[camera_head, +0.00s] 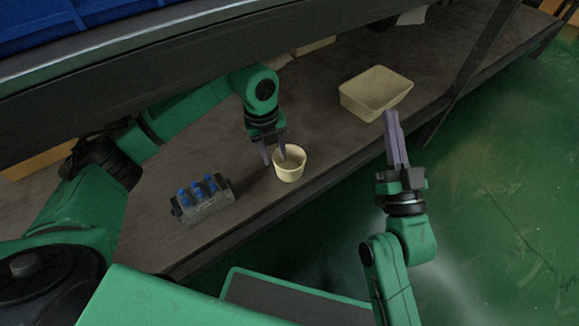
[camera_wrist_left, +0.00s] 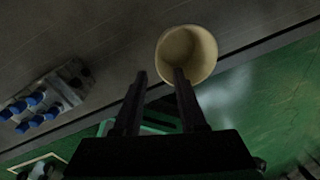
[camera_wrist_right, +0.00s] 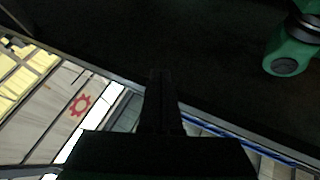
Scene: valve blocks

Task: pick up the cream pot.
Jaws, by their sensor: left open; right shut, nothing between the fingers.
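The cream pot (camera_head: 290,168) is a small round open cup standing upright near the front edge of the shelf. It also shows in the left wrist view (camera_wrist_left: 188,50). My left gripper (camera_head: 274,157) is open at the pot, fingers apart. In the left wrist view its right finger overlaps the pot's opening and its left finger is outside to the left, so the fingers appear to straddle the near wall; contact cannot be told. My right gripper (camera_head: 391,114) is shut and empty, off the shelf's front edge to the right.
A grey valve block (camera_head: 204,200) with blue knobs lies left of the pot. A cream rectangular bin (camera_head: 374,94) stands to the right, farther back. An upper shelf (camera_head: 190,42) overhangs the left arm. Bare shelf surface lies between pot and bin.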

